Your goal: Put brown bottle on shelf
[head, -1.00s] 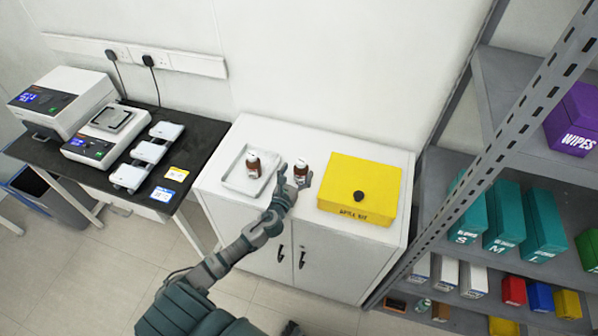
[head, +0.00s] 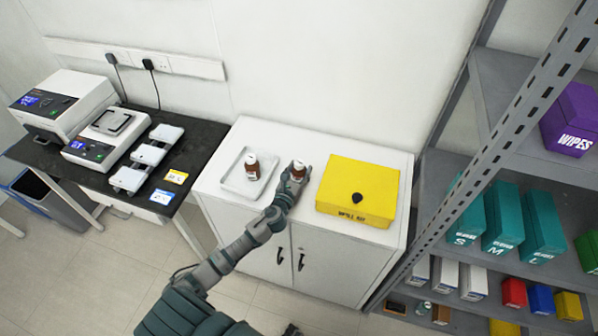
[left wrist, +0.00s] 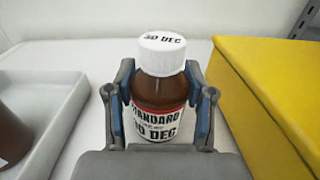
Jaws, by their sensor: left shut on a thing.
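A brown bottle (head: 298,172) with a white cap and a label reading "STANDARD 30 DEC" stands upright on the white cabinet top. My left gripper (head: 292,184) is shut on it. In the left wrist view the fingers (left wrist: 160,112) close on both sides of this bottle (left wrist: 160,88). A second brown bottle (head: 252,168) with a white cap stands in the white tray (head: 232,186) to the left. The grey shelf unit (head: 452,166) is at the right.
A yellow spill kit box (head: 357,190) sits close to the right of the held bottle. The shelves hold teal boxes (head: 502,222), a purple wipes box (head: 570,122) and several small coloured boxes. A black bench (head: 205,138) with balances stands at the left.

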